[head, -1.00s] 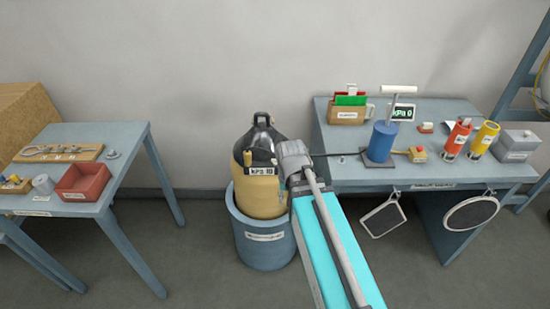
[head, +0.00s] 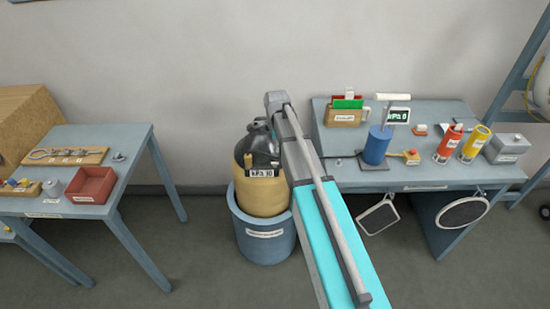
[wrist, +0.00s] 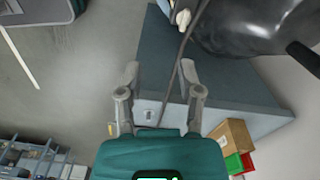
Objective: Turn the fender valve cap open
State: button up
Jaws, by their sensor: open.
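A yellow bag-like body with a black top (head: 262,196), probably the fender, stands upright in a blue tub (head: 266,242). A small display reading about kPa 10 (head: 265,174) is on its upper part. Its glossy black top also fills the upper right of the wrist view (wrist: 245,25). I cannot make out the valve cap clearly; my arm covers part of the top's right side. My gripper (wrist: 160,75) is open and empty, its two fingers apart, with a dark hose passing behind them. In the head view the fingers are hidden behind my arm's end.
The right bench (head: 450,175) holds a blue pump (head: 376,148), a box of cards (head: 342,117), red and yellow cylinders and a grey box. The left table (head: 120,185) holds a red tray (head: 90,184). Floor between them is clear beside the tub.

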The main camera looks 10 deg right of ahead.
aim_at(275, 164)
jog(key=w+m, duration=0.1)
jog(key=w, duration=0.1)
jog(key=w+r+m+p, duration=0.1)
jog(key=m, duration=0.1)
jog(key=shift+w+d+r, duration=0.1)
jog(key=shift+w+r, duration=0.05)
jog(key=shift+w, duration=0.25)
jog(key=shift+f, duration=0.2)
notch_tip(275, 164, down, 13)
jog(key=b, duration=1.4)
jog(key=shift+f, duration=0.2)
grip_shut()
